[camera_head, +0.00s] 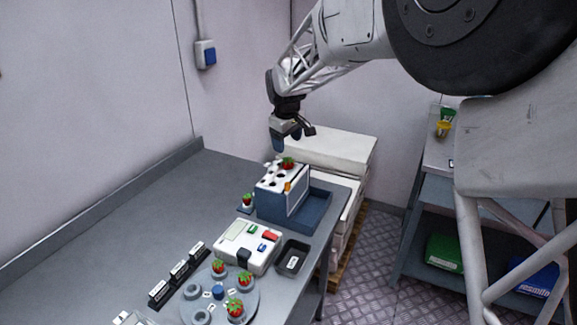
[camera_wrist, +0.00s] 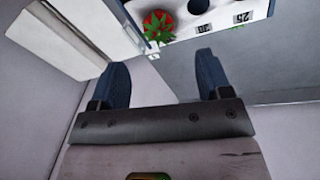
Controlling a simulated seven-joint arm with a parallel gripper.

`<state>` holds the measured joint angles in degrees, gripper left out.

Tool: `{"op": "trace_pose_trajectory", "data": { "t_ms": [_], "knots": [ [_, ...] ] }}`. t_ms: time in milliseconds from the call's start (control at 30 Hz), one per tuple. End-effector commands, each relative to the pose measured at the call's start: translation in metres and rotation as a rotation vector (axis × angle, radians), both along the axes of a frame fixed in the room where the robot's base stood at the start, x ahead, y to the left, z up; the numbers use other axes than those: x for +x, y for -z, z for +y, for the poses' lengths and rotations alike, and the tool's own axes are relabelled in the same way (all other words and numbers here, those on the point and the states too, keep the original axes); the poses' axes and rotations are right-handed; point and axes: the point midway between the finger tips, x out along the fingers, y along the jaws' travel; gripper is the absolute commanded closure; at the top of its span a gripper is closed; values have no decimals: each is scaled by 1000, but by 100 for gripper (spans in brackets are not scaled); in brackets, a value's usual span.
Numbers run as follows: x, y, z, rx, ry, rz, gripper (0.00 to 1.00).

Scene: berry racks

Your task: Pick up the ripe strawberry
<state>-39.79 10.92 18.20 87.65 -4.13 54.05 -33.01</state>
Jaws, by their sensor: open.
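A red strawberry (camera_head: 288,162) with green leaves sits in a hole at the back of the white-topped rack (camera_head: 270,204). It also shows at the top of the wrist view (camera_wrist: 158,24), leaves up. My gripper (camera_head: 287,145) is open and empty, above the rack and close over this strawberry. In the wrist view its two blue fingers (camera_wrist: 162,85) are spread apart, with the strawberry ahead of them, not between them. Another strawberry (camera_head: 247,199) stands beside the rack on the left. More strawberries (camera_head: 235,309) sit on a round grey plate (camera_head: 188,291) at the front.
A white device with buttons (camera_head: 235,245) and a small dark tray (camera_head: 292,262) stand between rack and plate. Labelled black blocks (camera_head: 178,270) line the left. The rack stands in a blue tray (camera_head: 318,207). White boxes (camera_head: 345,151) are stacked behind. The table's left side is clear.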

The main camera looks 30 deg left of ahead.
Motion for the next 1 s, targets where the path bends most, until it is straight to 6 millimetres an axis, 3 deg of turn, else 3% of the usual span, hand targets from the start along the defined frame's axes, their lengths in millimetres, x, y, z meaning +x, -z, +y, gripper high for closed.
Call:
{"op": "trace_pose_trajectory", "data": {
  "t_ms": [467,1000],
  "knots": [
    [4,24,1,-1,-1,0,28],
    [7,36,2,-2,-1,1,28]
  ]
}}
